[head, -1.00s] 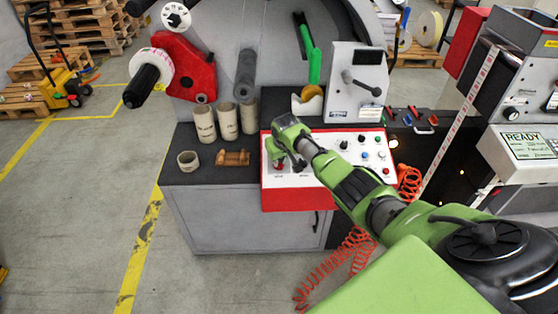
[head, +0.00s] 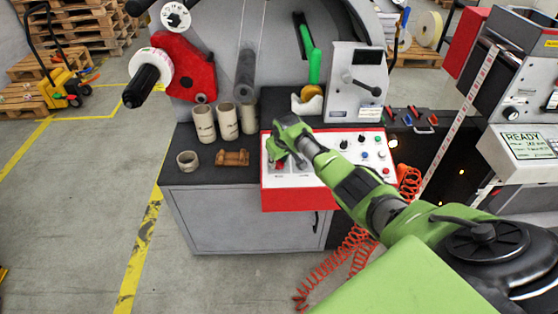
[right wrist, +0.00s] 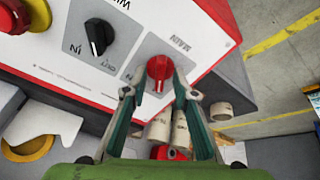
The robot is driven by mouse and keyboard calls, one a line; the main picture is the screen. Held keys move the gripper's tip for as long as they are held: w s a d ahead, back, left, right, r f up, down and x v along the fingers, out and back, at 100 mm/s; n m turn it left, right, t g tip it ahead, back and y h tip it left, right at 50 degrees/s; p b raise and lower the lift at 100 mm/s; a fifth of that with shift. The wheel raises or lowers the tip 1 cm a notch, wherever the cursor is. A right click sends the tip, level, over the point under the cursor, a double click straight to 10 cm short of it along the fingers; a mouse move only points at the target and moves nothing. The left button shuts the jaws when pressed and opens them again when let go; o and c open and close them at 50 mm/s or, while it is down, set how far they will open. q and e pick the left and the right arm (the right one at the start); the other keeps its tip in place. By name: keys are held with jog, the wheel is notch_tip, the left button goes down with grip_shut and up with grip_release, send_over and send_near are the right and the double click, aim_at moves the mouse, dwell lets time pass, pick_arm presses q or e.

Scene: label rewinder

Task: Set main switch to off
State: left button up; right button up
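The main switch is a red rotary knob (right wrist: 160,70) on a grey plate marked MAIN, in the right wrist view. It sits at the left end of the white, red-edged control panel (head: 292,198). My right gripper (head: 276,161) is over that end of the panel and mostly hides the knob in the head view. In the right wrist view the two fingertips of the right gripper (right wrist: 160,82) stand on either side of the knob, close to it. The fingers are apart, and I cannot tell whether they touch it. My left gripper is not in view.
A black IN/OUT selector (right wrist: 98,36) is beside the main switch. More knobs and buttons (head: 365,154) are farther right on the panel. A red coiled hose (head: 335,270) hangs in front.

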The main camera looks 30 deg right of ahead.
jog(key=v, duration=1.2)
dwell(0.3)
dwell(0.4)
